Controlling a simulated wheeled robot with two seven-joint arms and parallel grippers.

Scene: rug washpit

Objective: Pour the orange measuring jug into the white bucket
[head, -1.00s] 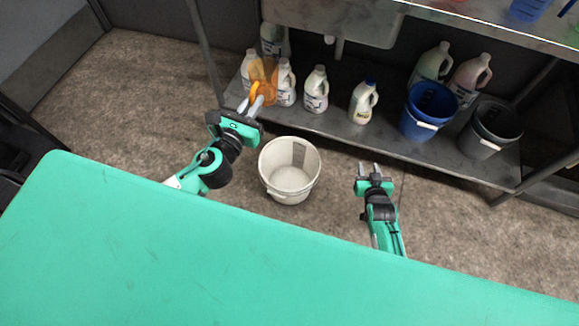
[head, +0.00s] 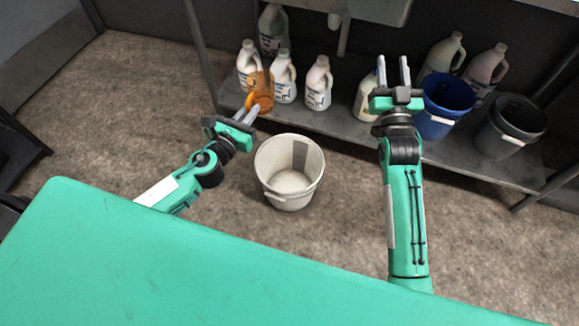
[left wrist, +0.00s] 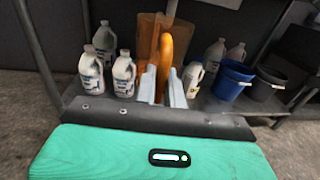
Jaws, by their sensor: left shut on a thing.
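The orange measuring jug (head: 262,88) is translucent and hangs in my left gripper (head: 248,109), which is shut on its handle. In the left wrist view the jug (left wrist: 149,38) looks upright, with its handle (left wrist: 165,62) between the two fingers (left wrist: 162,86). What is in the jug cannot be told. The white bucket (head: 290,199) stands upright on the floor, below and to the right of the left gripper in the head view; its visible inside looks pale. My right gripper (head: 403,78) is open and empty, in front of the shelf.
A low grey shelf (head: 330,126) holds several white bottles (head: 317,84), a blue bucket (head: 447,106) and a dark bucket (head: 510,126). A sink (head: 375,8) is above it. Floor around the white bucket is clear.

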